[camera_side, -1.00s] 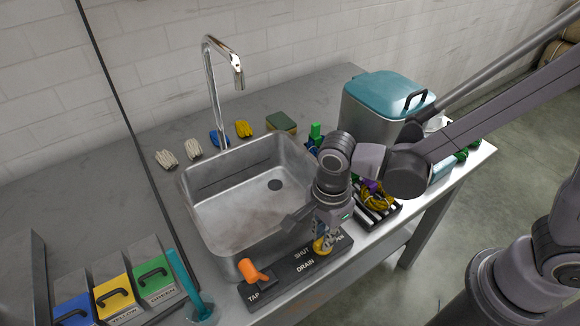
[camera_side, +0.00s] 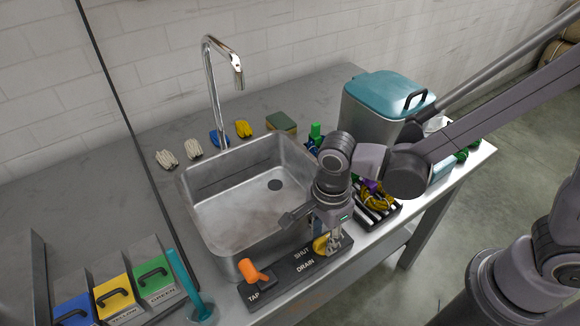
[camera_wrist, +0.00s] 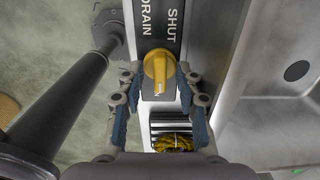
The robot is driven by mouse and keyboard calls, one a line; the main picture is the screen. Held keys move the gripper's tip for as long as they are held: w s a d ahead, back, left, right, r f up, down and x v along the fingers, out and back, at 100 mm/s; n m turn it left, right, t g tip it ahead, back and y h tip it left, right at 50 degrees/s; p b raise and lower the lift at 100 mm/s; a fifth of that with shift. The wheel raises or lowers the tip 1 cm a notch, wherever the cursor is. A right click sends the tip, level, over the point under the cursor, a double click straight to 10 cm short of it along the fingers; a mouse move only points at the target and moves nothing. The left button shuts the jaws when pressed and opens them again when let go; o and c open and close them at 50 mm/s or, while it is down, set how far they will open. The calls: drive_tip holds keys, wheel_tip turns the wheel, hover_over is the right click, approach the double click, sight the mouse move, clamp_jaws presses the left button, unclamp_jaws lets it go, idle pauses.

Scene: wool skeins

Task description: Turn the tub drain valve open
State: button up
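The yellow drain valve knob (camera_side: 320,245) sits on a dark panel (camera_side: 283,273) marked TAP, DRAIN and SHUT at the sink's front edge. In the wrist view the knob (camera_wrist: 157,66) lies between my fingertips. Its narrow lever points down the picture, away from the SHUT label. My gripper (camera_side: 333,240) points down over the panel, right beside the knob; in the wrist view my gripper (camera_wrist: 158,84) is open, with a blue-grey finger on each side and small gaps to the knob. The OPEN end of the panel is mostly hidden behind my fingers.
An orange tap handle (camera_side: 250,270) stands at the panel's left end. The steel sink (camera_side: 228,208) is behind the panel. A striped rack with yellow wool (camera_side: 376,195) is close on the right. A teal-lidded bin (camera_side: 390,95) stands at the back right.

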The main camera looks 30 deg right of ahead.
sight(324, 239)
drive_tip(key=n, duration=1.3)
drive_tip(key=shift+n, duration=0.3)
drive_tip(key=n, duration=0.4)
drive_tip(key=shift+n, duration=0.3)
wheel_tip(324, 239, up, 11)
drive_tip(key=d+r+t, duration=0.2)
drive_tip(key=d+t, duration=0.5)
drive_tip(key=d, duration=1.2)
drive_tip(key=shift+w+d+r, duration=0.3)
drive_tip(key=shift+d+r, duration=0.05)
drive_tip(key=shift+d, duration=0.05)
